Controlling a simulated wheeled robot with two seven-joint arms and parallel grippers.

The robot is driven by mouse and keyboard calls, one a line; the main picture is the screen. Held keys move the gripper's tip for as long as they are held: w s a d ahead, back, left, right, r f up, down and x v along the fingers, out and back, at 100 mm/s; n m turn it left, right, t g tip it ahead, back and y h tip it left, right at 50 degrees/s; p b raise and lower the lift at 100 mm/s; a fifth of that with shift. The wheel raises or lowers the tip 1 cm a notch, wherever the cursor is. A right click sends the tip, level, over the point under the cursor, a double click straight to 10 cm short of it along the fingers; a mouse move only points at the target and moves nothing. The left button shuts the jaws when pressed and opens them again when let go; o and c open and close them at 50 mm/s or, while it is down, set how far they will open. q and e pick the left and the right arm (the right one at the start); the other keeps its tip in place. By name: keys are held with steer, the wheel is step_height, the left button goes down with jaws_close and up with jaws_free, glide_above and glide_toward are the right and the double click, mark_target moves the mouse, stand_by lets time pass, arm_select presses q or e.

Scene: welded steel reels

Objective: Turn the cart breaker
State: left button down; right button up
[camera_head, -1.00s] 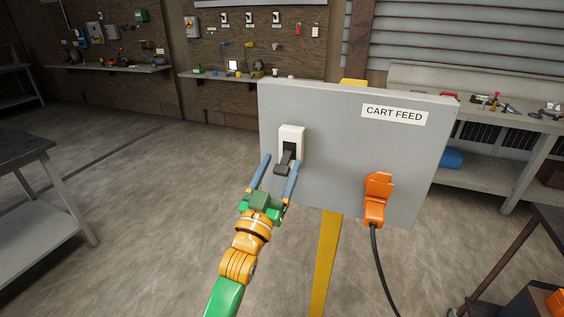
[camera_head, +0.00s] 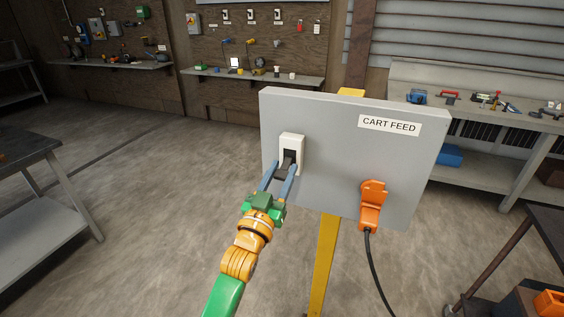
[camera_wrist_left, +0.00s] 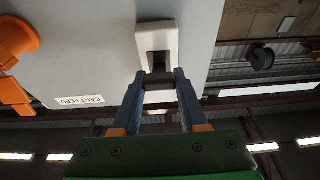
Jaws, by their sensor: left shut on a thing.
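The cart breaker is a white box (camera_head: 298,143) with a dark lever (camera_head: 289,160), on the left part of the grey CART FEED panel (camera_head: 330,187). The lever points down and out from the box. My left gripper (camera_head: 281,176) is shut on the lever, its blue fingers on either side of it. In the left wrist view the fingers (camera_wrist_left: 160,82) close around the dark lever end (camera_wrist_left: 159,79), below the white box (camera_wrist_left: 157,42). My right gripper is in neither view.
An orange plug (camera_head: 371,203) with a black cable sits at the panel's lower right. A yellow post (camera_head: 326,262) holds the panel. A dark table (camera_head: 32,150) stands at the left and a workbench (camera_head: 490,117) at the back right. Floor between is open.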

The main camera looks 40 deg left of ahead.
mark_target(289, 157)
arm_select(q)
step_height(289, 157, up, 2)
steer(key=g+h+p, duration=0.1)
steer(key=g+p, duration=0.1)
steer(key=p, duration=0.3)
steer(key=shift+s, duration=0.1)
steer(key=shift+r+g, duration=0.15)
steer(key=shift+g, duration=0.75)
steer(key=shift+w+r+g+h, duration=0.2)
steer(key=shift+r+g+h, duration=0.2)
steer(key=shift+g, duration=0.75)
steer(key=shift+w+r+g+h, duration=0.15)
steer(key=shift+r+g+h, duration=0.2)
steer(key=shift+g, duration=0.8)
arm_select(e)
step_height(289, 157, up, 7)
arm_select(q)
steer(key=shift+a, duration=0.1)
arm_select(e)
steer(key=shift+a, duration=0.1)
arm_select(q)
steer(key=shift+c, duration=2.2)
jaws_free()
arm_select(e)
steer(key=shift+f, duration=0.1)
arm_select(q)
steer(key=v, duration=0.7)
steer(key=shift+b, duration=0.35)
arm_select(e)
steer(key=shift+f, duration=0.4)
